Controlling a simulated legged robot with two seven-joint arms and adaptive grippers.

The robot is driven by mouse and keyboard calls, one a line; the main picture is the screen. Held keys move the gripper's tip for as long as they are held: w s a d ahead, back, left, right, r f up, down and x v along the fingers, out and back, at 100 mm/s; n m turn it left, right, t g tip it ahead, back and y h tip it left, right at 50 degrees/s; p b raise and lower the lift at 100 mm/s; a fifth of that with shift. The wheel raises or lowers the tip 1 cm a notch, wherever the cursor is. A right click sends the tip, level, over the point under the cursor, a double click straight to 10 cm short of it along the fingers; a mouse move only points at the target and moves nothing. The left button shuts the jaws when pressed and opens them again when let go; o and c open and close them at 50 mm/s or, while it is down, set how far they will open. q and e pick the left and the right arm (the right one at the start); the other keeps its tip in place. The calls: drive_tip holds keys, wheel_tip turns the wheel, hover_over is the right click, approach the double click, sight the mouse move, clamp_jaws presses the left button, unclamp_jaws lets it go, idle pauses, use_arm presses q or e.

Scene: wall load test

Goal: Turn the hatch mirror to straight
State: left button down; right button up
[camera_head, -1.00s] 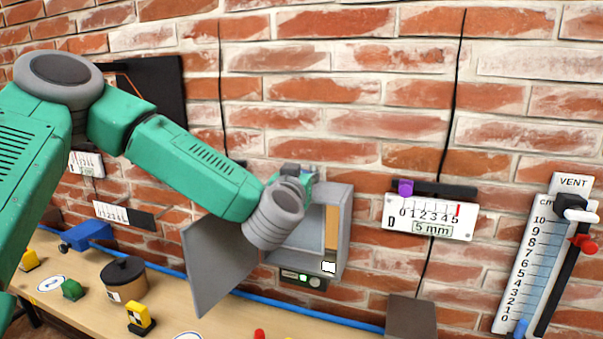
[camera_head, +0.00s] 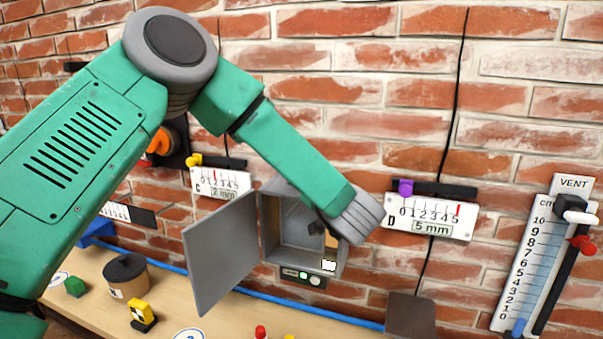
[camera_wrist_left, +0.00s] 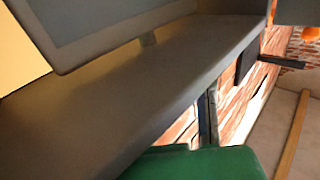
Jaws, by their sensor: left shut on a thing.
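The hatch (camera_head: 268,228) is a grey box on the brick wall, with its door (camera_head: 222,252) swung open to the left. A pale panel inside it, which looks like the mirror (camera_head: 296,222), is partly covered by my arm. My left gripper (camera_head: 317,229) reaches into the hatch opening from the right and is shut at the mirror's right side; its fingers are mostly hidden. The left wrist view shows a grey-framed panel (camera_wrist_left: 105,25) on a short stem above a dark grey surface. The mirror's exact angle cannot be told. My right gripper is out of view.
A gauge marked D (camera_head: 430,215) hangs right of the hatch and a gauge marked C (camera_head: 222,183) left of it. A VENT scale (camera_head: 540,255) stands far right.

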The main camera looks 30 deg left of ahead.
use_arm(q)
drive_tip(key=shift+d+g, duration=0.1)
drive_tip(key=shift+g, duration=0.2)
drive_tip(key=c, duration=1.1)
unclamp_jaws()
drive_tip(key=shift+c, duration=0.2)
drive_tip(key=shift+s+d+r, duration=0.1)
drive_tip(key=shift+d+r, duration=0.05)
drive_tip(key=shift+d, duration=0.15)
drive_tip(key=shift+d, duration=0.15)
drive_tip(key=v, duration=1.1)
drive_tip(key=shift+d+f, duration=0.15)
drive_tip(key=shift+f, duration=0.15)
drive_tip(key=shift+s+f, duration=0.1)
drive_tip(key=shift+s, duration=0.1)
